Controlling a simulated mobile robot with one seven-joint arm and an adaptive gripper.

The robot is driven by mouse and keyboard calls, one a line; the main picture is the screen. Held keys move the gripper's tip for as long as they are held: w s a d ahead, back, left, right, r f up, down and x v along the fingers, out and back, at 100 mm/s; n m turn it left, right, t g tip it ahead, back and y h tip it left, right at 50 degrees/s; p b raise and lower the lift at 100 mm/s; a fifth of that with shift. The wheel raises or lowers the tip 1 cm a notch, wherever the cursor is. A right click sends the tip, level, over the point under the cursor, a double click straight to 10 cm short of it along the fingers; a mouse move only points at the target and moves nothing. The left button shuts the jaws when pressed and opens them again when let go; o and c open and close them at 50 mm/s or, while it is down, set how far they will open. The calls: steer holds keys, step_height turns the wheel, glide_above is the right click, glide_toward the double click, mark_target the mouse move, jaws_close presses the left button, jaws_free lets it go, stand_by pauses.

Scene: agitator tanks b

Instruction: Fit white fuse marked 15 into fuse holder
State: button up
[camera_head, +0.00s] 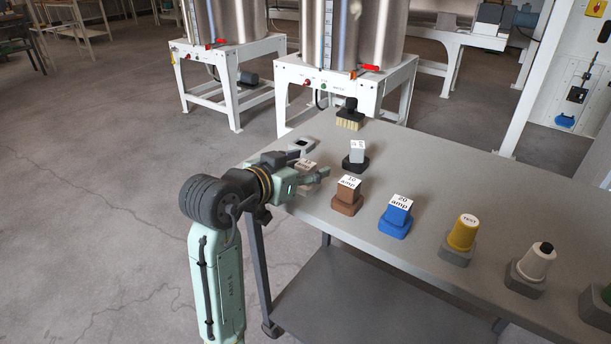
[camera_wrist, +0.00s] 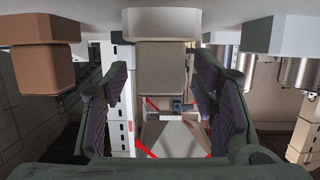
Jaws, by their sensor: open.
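The white fuse (camera_head: 307,163) stands near the left edge of the table, its marked top partly covered by my gripper. In the wrist view, which looks upside down, the pale fuse body (camera_wrist: 160,75) lies between my fingers, with its pale base (camera_wrist: 160,22) at the top. My gripper (camera_head: 322,176) is open around the fuse, and narrow gaps show at both fingers (camera_wrist: 160,105). A low pale piece with a dark opening (camera_head: 301,145), which looks like the fuse holder, lies just behind the fuse.
A brown 10 amp fuse (camera_head: 348,190) stands close to my gripper. A blue 20 amp fuse (camera_head: 399,211), yellow piece (camera_head: 464,233) and white piece with black top (camera_head: 537,261) stand to the right. A grey fuse (camera_head: 357,153) and brush (camera_head: 349,118) stand behind.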

steer(key=shift+c, duration=0.3)
jaws_close()
stand_by(0.5)
